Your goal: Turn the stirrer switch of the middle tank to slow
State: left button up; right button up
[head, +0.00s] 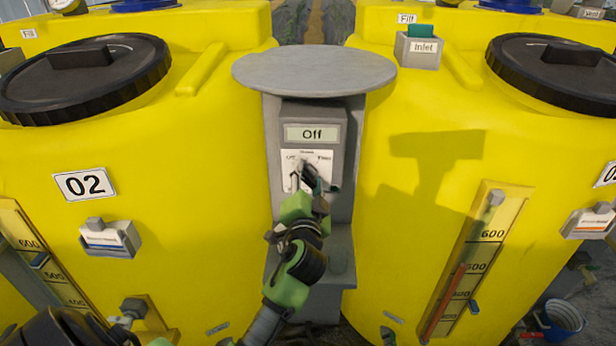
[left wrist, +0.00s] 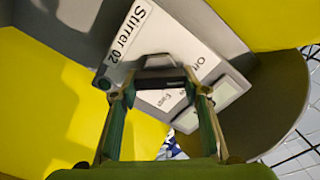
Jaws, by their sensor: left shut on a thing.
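The grey stirrer control box (head: 352,150) stands between two yellow tanks. Its display (head: 312,134) reads "Off". A white switch plate (head: 321,155) with positions printed on it sits below the display. In the left wrist view a label (left wrist: 126,38) reads "Stirrer 02". My left gripper (head: 308,174) is at the plate, shut on the switch knob (left wrist: 160,76), which shows as a dark bar between the fingertips. In the head view the gripper hides most of the knob. The tank marked 02 (head: 150,170) is left of the box. My right gripper is out of view.
A round grey cover (head: 315,70) overhangs the box. The right-hand yellow tank (head: 400,230) has a level gauge (head: 470,265). A small labelled switch box (head: 110,239) juts from tank 02. A bucket (head: 563,322) stands on the floor at the lower right.

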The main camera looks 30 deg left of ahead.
pick_arm(q)
jog(key=m+p, duration=0.2)
jog(key=m, duration=0.2)
jog(key=shift+d+m+p, duration=0.1)
jog(key=shift+m+p, duration=0.3)
jog(key=shift+f+m+p, duration=0.2)
jog(key=shift+m+p, duration=0.55)
jog(key=shift+m, duration=0.75)
jog(key=o, duration=1.1)
jog(key=v, duration=1.2)
